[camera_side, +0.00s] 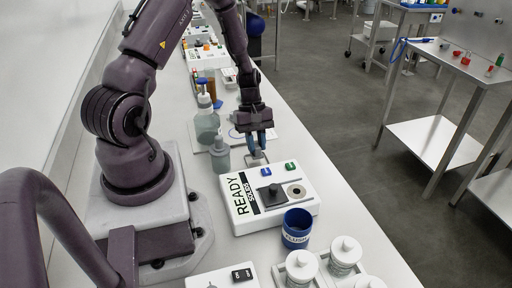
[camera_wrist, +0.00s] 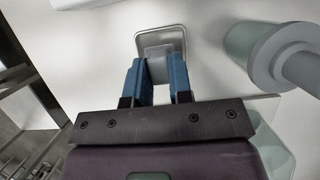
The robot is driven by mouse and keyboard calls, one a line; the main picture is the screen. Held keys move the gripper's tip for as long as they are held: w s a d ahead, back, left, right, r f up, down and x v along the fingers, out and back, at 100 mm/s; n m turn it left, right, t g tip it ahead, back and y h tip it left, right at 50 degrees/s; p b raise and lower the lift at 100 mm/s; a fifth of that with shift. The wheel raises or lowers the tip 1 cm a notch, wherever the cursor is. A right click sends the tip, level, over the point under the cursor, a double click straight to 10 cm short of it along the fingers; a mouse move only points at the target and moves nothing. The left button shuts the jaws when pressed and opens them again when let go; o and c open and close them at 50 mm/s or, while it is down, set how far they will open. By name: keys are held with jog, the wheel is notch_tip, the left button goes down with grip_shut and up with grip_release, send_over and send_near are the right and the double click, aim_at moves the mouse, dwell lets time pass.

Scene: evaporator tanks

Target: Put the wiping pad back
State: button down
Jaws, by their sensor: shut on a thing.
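My gripper (camera_side: 258,145) is pointed down over the white bench, between the bottles and the READY box. In the wrist view its blue fingers (camera_wrist: 157,68) are shut on a small grey piece, which I take to be the wiping pad (camera_wrist: 157,66). Just past the fingertips is a small shallow holder with a metal rim (camera_wrist: 161,31). The pad overlaps the holder's near side in that view. I cannot tell whether the pad touches it. In the side view the pad is mostly hidden, with a small pale patch below the fingers.
The white READY box (camera_side: 268,201) stands close in front of my gripper. Grey-green bottles (camera_side: 207,125) stand close to the left; one bottle (camera_wrist: 270,50) fills the wrist view's right. A blue cup (camera_side: 297,229) and white lidded jars (camera_side: 345,254) stand at the front. The bench's right edge is clear.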

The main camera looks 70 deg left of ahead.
jog(key=shift+f, duration=0.8)
jog(key=shift+f, duration=0.15)
jog(key=c, duration=1)
grip_release()
